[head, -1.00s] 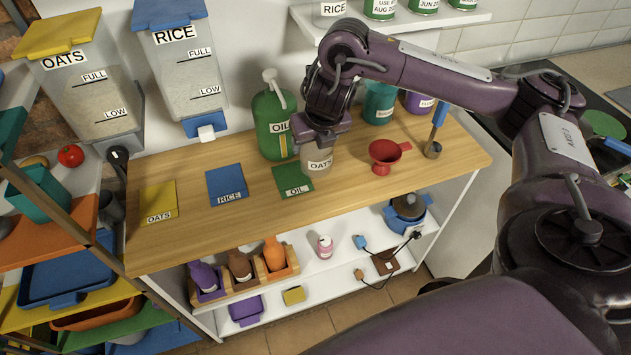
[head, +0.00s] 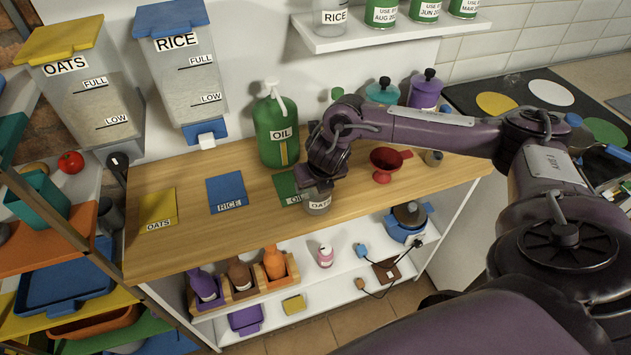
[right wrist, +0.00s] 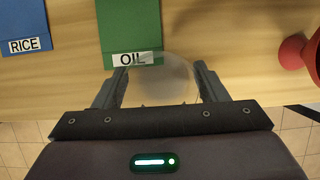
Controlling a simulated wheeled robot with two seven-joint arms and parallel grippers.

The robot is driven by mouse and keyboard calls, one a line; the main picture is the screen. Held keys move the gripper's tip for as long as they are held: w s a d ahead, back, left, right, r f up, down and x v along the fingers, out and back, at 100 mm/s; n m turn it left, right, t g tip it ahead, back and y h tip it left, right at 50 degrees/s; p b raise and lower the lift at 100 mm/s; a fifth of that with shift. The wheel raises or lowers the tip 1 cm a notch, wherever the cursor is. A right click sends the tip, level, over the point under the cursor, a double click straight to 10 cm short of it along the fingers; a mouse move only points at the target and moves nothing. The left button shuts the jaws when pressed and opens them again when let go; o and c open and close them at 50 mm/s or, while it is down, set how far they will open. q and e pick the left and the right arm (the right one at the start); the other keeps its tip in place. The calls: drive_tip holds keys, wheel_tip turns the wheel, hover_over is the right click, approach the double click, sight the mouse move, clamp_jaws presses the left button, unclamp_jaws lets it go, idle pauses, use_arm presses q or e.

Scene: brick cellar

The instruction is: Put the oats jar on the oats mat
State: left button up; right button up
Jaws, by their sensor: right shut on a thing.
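The oats jar (head: 319,206), a clear jar with a white OATS label, is near the counter's front edge, just right of the green oil mat (head: 284,184). My right gripper (head: 317,188) is shut on it from above. In the right wrist view the jar's pale round top (right wrist: 163,84) sits between the two fingers, overlapping the oil mat's label edge. I cannot tell whether the jar touches the counter. The yellow oats mat (head: 157,204) lies empty at the counter's left end. My left gripper is not in view.
The blue rice mat (head: 227,187) lies empty between the oats and oil mats. A green oil jug (head: 276,135) stands behind the oil mat. A red funnel (head: 386,163) stands right of the jar. The OATS and RICE dispensers (head: 83,90) hang over the counter's left part.

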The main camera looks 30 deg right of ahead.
drive_tip(key=o, duration=0.6)
drive_tip(key=shift+f, duration=0.1)
drive_tip(key=shift+c, duration=0.2)
drive_tip(key=o, duration=0.4)
